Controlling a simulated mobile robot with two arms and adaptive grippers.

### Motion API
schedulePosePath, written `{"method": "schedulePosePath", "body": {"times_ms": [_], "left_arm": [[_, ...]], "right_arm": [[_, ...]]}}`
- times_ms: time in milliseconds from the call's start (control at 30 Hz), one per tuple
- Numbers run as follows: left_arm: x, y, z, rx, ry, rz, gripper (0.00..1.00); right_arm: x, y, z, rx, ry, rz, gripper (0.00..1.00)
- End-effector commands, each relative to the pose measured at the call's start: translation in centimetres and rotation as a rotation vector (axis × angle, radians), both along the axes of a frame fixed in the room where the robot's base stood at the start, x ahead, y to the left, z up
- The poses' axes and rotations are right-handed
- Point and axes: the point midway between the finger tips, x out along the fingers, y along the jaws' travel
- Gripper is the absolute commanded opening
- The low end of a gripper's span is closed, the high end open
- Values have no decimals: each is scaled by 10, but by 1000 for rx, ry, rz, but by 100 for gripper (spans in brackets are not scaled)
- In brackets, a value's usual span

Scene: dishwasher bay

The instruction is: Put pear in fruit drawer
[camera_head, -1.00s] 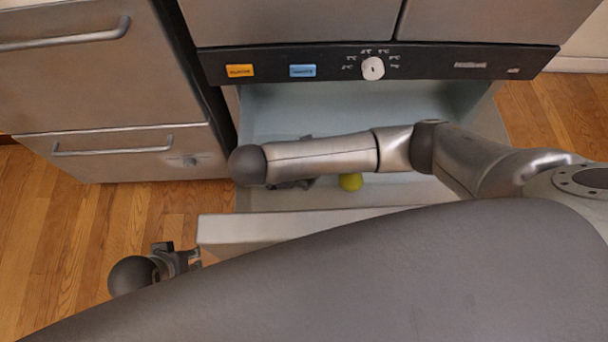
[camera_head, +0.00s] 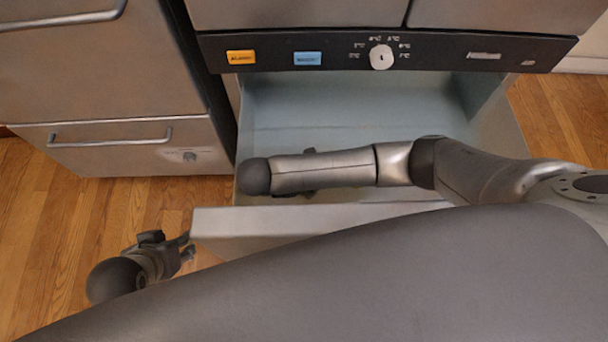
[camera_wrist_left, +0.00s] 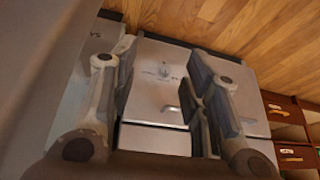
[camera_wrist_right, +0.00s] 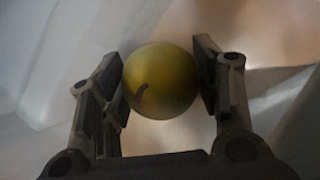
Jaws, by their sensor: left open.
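The yellow-green pear (camera_wrist_right: 160,80) sits between the two fingers of my right gripper (camera_wrist_right: 160,88) in the right wrist view, and both pads appear to touch it. Pale drawer surfaces show around it. In the head view my right forearm lies across the open drawer (camera_head: 350,125) and hides the pear and most of that gripper. The drawer is pulled out below the dark control panel, with pale walls and a grey metal front (camera_head: 300,222). My left gripper (camera_head: 187,247) is open and empty, left of the drawer front; its fingers also show in the left wrist view (camera_wrist_left: 165,85).
The control panel (camera_head: 430,52) carries orange and blue labels and a white dial (camera_head: 381,57). A closed grey drawer cabinet (camera_head: 110,145) stands at the left. Wooden floor (camera_head: 60,230) is free at left. My large grey body part fills the lower head view.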

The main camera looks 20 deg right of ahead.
Motion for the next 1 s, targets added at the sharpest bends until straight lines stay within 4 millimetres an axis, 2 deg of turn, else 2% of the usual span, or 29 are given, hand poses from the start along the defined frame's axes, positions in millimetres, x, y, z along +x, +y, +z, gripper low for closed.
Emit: {"method": "schedulePosePath", "body": {"times_ms": [33, 133, 433, 567, 733, 833, 1000], "left_arm": [[0, 0, 0, 0, 1, 0, 42], [0, 0, 0, 0, 1, 0, 42], [0, 0, 0, 0, 2, 0, 42], [-6, 2, -1, 6, 29, 2, 42], [-32, 9, -3, 28, 142, 11, 42], [-30, 8, 8, 27, 133, 11, 42], [-20, 7, -14, 28, 152, 9, 42]], "right_arm": [[-1, 0, -1, -1, 1, 0, 66], [0, 0, 0, -1, 1, 0, 78], [0, 0, 0, 0, 0, 0, 78], [-1, 3, 5, 1, 0, 1, 78], [-6, 14, 25, 3, -1, 2, 78], [-13, 27, 49, 5, 0, 4, 78], [-17, 34, 65, 0, 0, 1, 78]]}}
